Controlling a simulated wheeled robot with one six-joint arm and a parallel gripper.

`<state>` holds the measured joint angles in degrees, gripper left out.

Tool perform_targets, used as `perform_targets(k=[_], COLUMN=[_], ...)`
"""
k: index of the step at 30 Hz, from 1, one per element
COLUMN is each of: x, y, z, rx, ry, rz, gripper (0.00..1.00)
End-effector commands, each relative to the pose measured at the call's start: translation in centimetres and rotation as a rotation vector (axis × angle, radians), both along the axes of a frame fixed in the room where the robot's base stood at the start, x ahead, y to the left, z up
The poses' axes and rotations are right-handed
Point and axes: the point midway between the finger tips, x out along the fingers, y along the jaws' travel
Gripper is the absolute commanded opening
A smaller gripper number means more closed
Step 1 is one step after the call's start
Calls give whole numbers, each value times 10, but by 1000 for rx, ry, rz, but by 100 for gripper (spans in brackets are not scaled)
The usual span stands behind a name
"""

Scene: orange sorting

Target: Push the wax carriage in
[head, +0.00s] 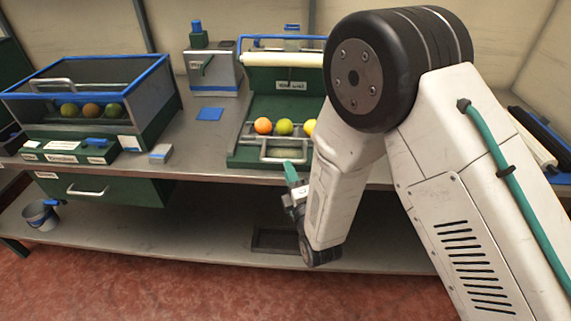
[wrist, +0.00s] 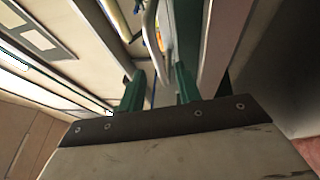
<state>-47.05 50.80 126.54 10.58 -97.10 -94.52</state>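The wax carriage (head: 245,153) is a green tray with a metal handle (head: 287,158) at its front. It sticks out at the front of the green machine (head: 285,78) with a pale label. An orange fruit (head: 263,126), a green fruit (head: 284,127) and a yellow fruit (head: 309,126) sit in a row on it; my arm partly covers the yellow one. My gripper (head: 291,173) is just in front of and below the handle. In the wrist view my gripper (wrist: 159,72) has its green fingers apart, with a metal handle bar (wrist: 150,22) beyond the tips. I cannot tell whether they touch.
A blue-rimmed bin (head: 150,68) with several fruits stands at the left of the bench. A grey box (head: 210,72) and a blue square (head: 209,114) are left of the machine. A bucket (head: 41,216) and a dark tray (head: 272,240) are on the lower shelf.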

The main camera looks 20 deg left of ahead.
Motion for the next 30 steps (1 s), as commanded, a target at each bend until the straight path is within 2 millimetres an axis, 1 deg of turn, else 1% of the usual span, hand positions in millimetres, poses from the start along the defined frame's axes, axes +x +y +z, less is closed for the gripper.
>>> perform_targets(k=[1,3,6,15,16,19,20,23,24,26,27,29,30], x=[-7,-14,-20,-23,-23,-22,-22,-22,-22,-23,-25,-27,-30], y=[-5,-10,-15,-17,-17,-16,-16,-15,-16,-19,-22,-31,-39], z=[-2,-3,-4,-4,-4,-9,-13,-36,-48,-66,-77,-89,-94], rx=[-2,-1,0,1,1,5,8,14,15,17,20,27,32], ry=[1,1,0,-2,-2,30,56,213,303,461,574,746,857], rz=[1,1,0,-1,0,4,7,17,17,6,-12,-53,-88], gripper=[34,34,34,34,28,0,0,0,0,0,0,0,0])
